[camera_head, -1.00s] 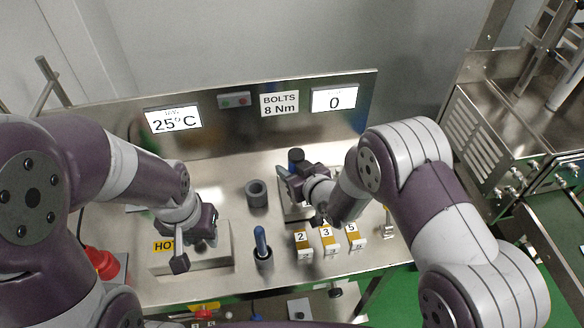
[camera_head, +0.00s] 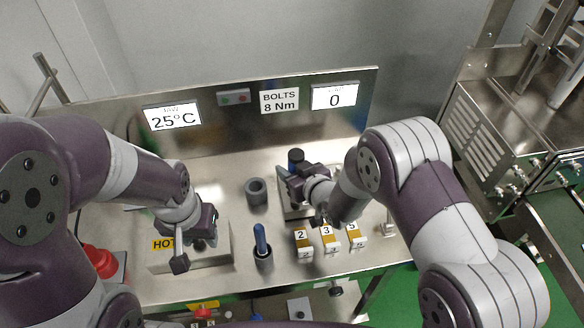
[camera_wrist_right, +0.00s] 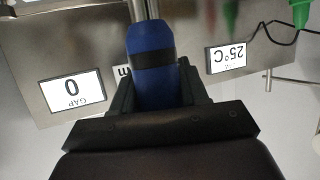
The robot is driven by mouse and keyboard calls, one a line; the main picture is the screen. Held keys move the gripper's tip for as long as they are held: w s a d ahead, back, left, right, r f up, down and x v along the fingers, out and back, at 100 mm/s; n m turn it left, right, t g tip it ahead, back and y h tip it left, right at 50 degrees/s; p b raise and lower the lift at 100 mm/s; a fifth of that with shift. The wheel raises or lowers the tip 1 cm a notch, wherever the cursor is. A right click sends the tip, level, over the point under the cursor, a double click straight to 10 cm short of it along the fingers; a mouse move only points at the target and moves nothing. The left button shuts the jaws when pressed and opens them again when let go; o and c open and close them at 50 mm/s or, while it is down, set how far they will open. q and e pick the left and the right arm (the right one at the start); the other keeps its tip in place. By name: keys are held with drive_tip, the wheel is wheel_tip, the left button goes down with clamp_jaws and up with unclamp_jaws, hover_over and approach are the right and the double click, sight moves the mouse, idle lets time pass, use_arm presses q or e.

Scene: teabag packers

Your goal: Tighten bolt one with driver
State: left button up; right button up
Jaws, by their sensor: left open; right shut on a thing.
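My right gripper (camera_head: 287,182) is shut on the driver, a blue handle with a black band. In the right wrist view the driver (camera_wrist_right: 152,65) sits between the fingers, with a metal shaft running out at the top edge. In the head view the driver's dark end (camera_head: 296,155) shows just behind the gripper. The gripper is over a metal block (camera_head: 297,212) on the bench, which it mostly covers. Bolt one and the driver's tip are hidden. My left gripper (camera_head: 193,250) is open and empty, over the box marked HOT (camera_head: 218,258).
A dark round cup (camera_head: 256,192) and a blue-handled tool in a dark holder (camera_head: 262,258) stand between the arms. Numbered blocks 2 (camera_head: 302,241), 3 (camera_head: 329,238) and 5 (camera_head: 354,234) stand in front of the right gripper. The back panel display reads 0 (camera_head: 334,98).

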drive_tip(key=shift+s+f+b, duration=0.1)
drive_tip(key=shift+f+b, duration=0.5)
drive_tip(key=shift+f, duration=0.15)
idle(1.4)
wheel_tip(320, 180, up, 2)
drive_tip(key=shift+p, duration=0.8)
drive_tip(key=shift+r+p, duration=1.2)
drive_tip(key=shift+r, duration=0.45)
